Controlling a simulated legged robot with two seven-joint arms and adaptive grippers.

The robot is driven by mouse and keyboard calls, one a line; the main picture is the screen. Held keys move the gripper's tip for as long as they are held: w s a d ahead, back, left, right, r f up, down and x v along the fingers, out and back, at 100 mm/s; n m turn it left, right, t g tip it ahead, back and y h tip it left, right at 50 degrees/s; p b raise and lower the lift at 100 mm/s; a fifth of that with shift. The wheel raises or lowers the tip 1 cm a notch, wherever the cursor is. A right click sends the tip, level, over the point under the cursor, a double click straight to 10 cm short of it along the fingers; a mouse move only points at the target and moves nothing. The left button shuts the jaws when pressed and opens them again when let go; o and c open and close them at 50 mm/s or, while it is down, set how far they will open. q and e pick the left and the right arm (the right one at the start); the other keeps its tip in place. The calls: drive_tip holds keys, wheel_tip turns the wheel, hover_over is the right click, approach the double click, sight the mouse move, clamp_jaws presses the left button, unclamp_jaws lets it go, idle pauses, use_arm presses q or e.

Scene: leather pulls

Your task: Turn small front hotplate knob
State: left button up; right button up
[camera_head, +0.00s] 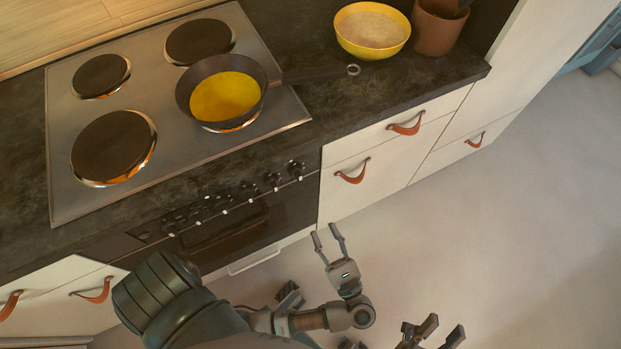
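A row of dark knobs (248,189) runs along the oven front below the counter edge. I cannot tell which of them belongs to the small front hotplate. The small front hotplate (236,124) is at the front right of the hob, mostly hidden under a dark frying pan (188,92) with yellow contents. My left gripper (327,236) is open and empty, in front of the drawers, to the right of and below the knobs in the picture. My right gripper (442,331) is open and empty at the bottom edge, farther from the knobs.
The pan's handle (318,73) reaches right over the counter (400,82). A yellow bowl (346,40) and a brown pot (433,32) stand at the back right. Leather pulls (353,173) stick out from the drawers. The floor (530,210) is clear.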

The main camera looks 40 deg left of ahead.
sight(301, 180)
use_arm(q)
drive_tip(key=x, duration=1.2)
drive_tip(key=shift+w+a+r+p, duration=0.2)
drive_tip(key=shift+w+p, duration=0.05)
drive_tip(key=shift+p, duration=0.05)
drive_tip(key=shift+x, duration=0.75)
use_arm(e)
drive_tip(key=shift+w+a+f+g+y, duration=0.15)
drive_tip(key=shift+w+f+g, duration=0.15)
drive_tip(key=shift+w+g, duration=0.15)
drive_tip(key=shift+w+f+g+y, duration=0.15)
drive_tip(key=shift+w+f+g, duration=0.2)
drive_tip(key=shift+w, duration=0.15)
use_arm(q)
drive_tip(key=shift+f, duration=0.1)
clamp_jaws()
